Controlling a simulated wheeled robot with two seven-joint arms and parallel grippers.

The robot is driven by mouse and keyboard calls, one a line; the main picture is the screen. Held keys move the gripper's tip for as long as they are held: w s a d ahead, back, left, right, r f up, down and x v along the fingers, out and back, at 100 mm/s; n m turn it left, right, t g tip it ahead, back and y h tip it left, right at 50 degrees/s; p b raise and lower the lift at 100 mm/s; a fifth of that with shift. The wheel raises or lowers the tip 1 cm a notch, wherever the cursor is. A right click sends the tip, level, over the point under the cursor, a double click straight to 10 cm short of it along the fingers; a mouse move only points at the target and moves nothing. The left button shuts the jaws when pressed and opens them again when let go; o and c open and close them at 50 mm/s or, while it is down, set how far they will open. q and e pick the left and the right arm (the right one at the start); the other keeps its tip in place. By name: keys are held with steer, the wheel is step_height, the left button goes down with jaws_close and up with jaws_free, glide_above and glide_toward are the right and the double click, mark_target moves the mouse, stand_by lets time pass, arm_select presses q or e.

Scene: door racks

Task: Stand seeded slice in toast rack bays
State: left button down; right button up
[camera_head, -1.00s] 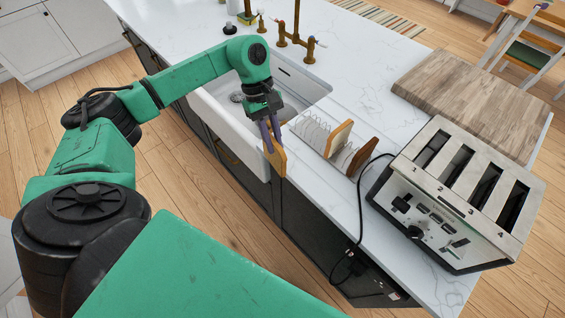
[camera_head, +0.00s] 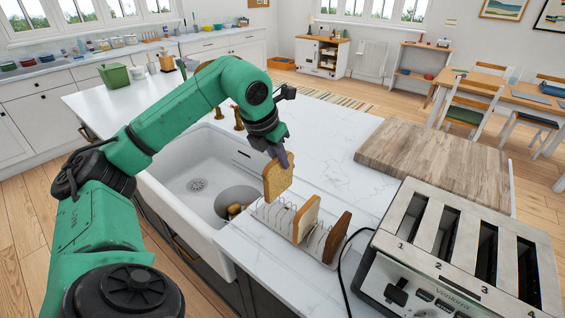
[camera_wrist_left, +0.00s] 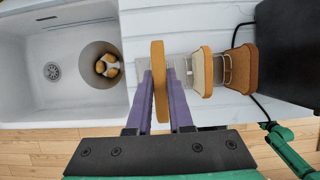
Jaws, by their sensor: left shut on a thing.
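In the left wrist view, the purple fingers (camera_wrist_left: 161,103) flank the slice (camera_wrist_left: 159,70), seen edge-on. Whether its lower edge is inside a bay cannot be told. A pale slice with a tan crust (camera_head: 306,217) and a darker brown slice (camera_head: 337,237) stand in the rack, right of the held one. They also show in the left wrist view, the pale one (camera_wrist_left: 203,72) nearer. My right gripper is not seen.
A white sink (camera_head: 180,195) lies left of the rack, with brownish items (camera_head: 235,211) in its round basin. A four-slot toaster (camera_head: 460,255) stands at right, its black cord near the rack. A wooden board (camera_head: 435,165) lies behind on the counter.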

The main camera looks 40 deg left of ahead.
mark_target(280, 182)
arm_select(q)
step_height(280, 182, down, 8)
steer(key=b, duration=0.6)
steer(key=shift+w, duration=0.1)
steer(key=shift+r, duration=0.1)
steer(key=c, duration=0.7)
jaws_free()
steer(key=shift+c, duration=0.2)
steer(key=p+v, duration=0.2)
steer(key=v, duration=1.2)
steer(key=shift+d+r, duration=0.1)
steer(key=shift+r, duration=0.25)
steer(key=shift+p, duration=0.3)
